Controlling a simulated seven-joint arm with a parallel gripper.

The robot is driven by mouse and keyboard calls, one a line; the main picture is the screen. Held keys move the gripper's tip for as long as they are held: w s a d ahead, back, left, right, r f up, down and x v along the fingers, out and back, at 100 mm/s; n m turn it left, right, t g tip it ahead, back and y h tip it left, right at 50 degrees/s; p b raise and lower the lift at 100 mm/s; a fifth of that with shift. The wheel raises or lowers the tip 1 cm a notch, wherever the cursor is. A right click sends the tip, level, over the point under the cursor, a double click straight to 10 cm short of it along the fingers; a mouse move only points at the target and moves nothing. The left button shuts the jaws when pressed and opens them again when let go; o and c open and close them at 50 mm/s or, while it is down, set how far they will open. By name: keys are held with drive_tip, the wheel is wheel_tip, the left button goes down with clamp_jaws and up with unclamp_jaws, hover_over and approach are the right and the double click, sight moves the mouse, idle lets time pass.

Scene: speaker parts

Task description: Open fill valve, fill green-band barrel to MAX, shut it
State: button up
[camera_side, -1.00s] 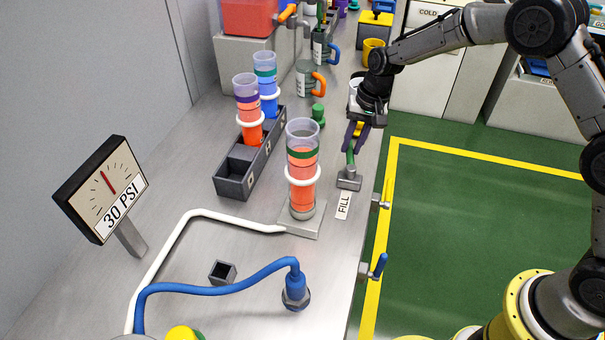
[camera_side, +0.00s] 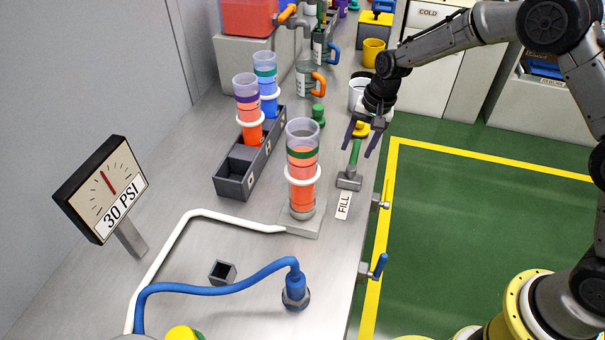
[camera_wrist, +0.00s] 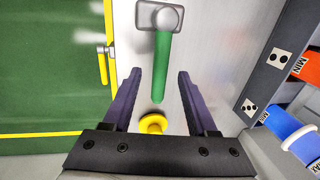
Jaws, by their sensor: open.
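The green-band barrel (camera_side: 303,190) stands upright on a grey base, clear with a green band near its top and a white ring lower down. Red liquid reaches about the green band; the exact level against a MAX mark is too small to read. The fill valve (camera_side: 348,182) is beside it by the FILL label, its green lever (camera_side: 355,153) tilted. My gripper (camera_side: 366,148) is open above the valve. In the wrist view, the green lever (camera_wrist: 161,65) lies between the spread fingers of my gripper (camera_wrist: 160,73), with gaps on both sides.
A dark rack (camera_side: 232,183) holds purple-band and blue-band barrels. A gauge (camera_side: 105,190) reads 30 PSI. A blue hose (camera_side: 220,289) and white pipe (camera_side: 240,221) cross the front bench.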

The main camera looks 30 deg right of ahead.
drive_tip(key=shift+w+d, duration=1.15)
drive_tip(key=shift+d, duration=0.2)
drive_tip(key=shift+w+d, duration=1.15)
drive_tip(key=shift+d, duration=0.15)
drive_tip(key=s+r+t, duration=0.1)
drive_tip(key=s+r, duration=0.2)
drive_tip(key=r, duration=0.9)
drive_tip(key=s+r+t, duration=0.1)
drive_tip(key=s+r, duration=0.3)
drive_tip(key=r, duration=0.9)
drive_tip(key=s+r+n+t, duration=0.2)
drive_tip(key=s+r, duration=0.3)
drive_tip(key=s, duration=0.8)
drive_tip(key=s+f+n, duration=0.3)
drive_tip(key=s+f, duration=0.2)
drive_tip(key=s, duration=0.4)
drive_tip(key=s+d+f+n+h, duration=0.1)
drive_tip(key=s+f+n, duration=0.2)
drive_tip(key=s, duration=0.6)
wheel_tip(320, 180, down, 3)
drive_tip(key=shift+s+d+r+n+h, duration=0.15)
drive_tip(key=shift+s+d+n+h, duration=0.15)
drive_tip(key=shift+s+n, duration=0.1)
